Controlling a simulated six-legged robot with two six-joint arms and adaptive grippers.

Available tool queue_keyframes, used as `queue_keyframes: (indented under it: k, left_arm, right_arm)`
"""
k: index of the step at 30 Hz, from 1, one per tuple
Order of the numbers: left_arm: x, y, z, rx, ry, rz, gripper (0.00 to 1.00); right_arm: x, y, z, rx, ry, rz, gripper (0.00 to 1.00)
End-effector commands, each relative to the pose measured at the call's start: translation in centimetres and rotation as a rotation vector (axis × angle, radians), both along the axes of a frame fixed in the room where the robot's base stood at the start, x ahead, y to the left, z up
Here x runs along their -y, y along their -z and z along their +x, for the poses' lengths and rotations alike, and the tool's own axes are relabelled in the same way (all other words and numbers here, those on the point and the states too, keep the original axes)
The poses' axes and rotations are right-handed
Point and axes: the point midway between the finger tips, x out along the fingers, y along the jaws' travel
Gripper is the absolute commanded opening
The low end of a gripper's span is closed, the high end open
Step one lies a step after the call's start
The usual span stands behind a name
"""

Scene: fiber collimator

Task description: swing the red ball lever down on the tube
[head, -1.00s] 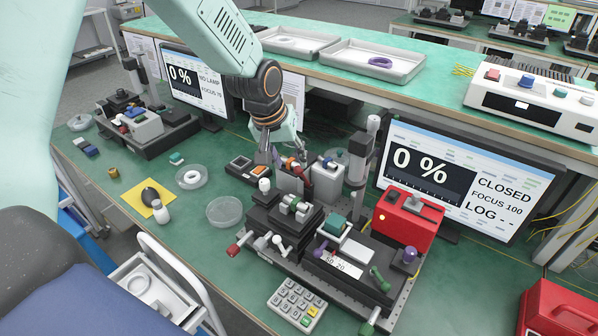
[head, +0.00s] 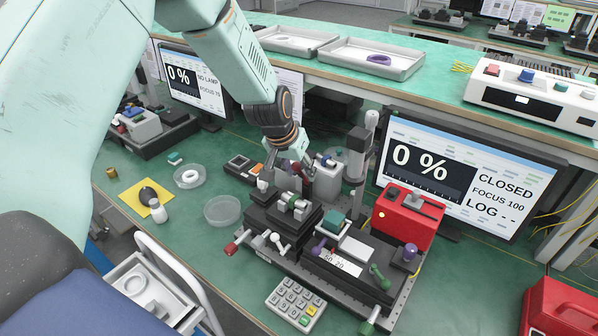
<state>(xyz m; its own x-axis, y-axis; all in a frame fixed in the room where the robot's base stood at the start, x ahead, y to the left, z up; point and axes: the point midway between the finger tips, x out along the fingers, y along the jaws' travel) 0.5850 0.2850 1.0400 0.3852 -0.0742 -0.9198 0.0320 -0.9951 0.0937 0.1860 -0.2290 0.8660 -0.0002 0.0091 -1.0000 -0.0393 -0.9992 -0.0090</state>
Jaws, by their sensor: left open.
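The fixture (head: 258,218) is a dark stepped block in the middle of the bench. A short tube with green bands (head: 292,201) lies across its top. A small dark-red part (head: 309,167), perhaps the red ball lever, shows behind the tube beside my left gripper; its arm is largely hidden. My left gripper (head: 285,170) is open, pointing down just above and behind the tube. I cannot tell whether its fingers touch the red part. My right gripper is not in view.
A red knob (head: 231,249) sticks out at the fixture's front left. A red box (head: 408,219) stands to the right, before a monitor (head: 480,180) reading 0 % and CLOSED. A keypad (head: 295,304) lies in front. A clear dish (head: 222,211) lies to the left.

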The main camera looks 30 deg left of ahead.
Motion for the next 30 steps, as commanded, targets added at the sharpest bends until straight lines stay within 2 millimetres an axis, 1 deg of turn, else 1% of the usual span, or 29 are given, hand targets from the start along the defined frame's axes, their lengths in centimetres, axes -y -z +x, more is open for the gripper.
queue_keyframes:
  k: [8,23,30]
  left_arm:
    - [0.01,0.03,0.05,0.000,0.000,0.000,0.43]
    - [0.01,0.03,0.01,-0.001,-0.001,0.000,0.00]
    - [0.01,0.04,0.00,-0.001,-0.001,0.000,0.00]
  right_arm:
    - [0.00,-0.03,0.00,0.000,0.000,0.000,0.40]
    - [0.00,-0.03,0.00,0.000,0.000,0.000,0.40]
    - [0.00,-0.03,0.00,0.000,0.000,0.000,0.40]
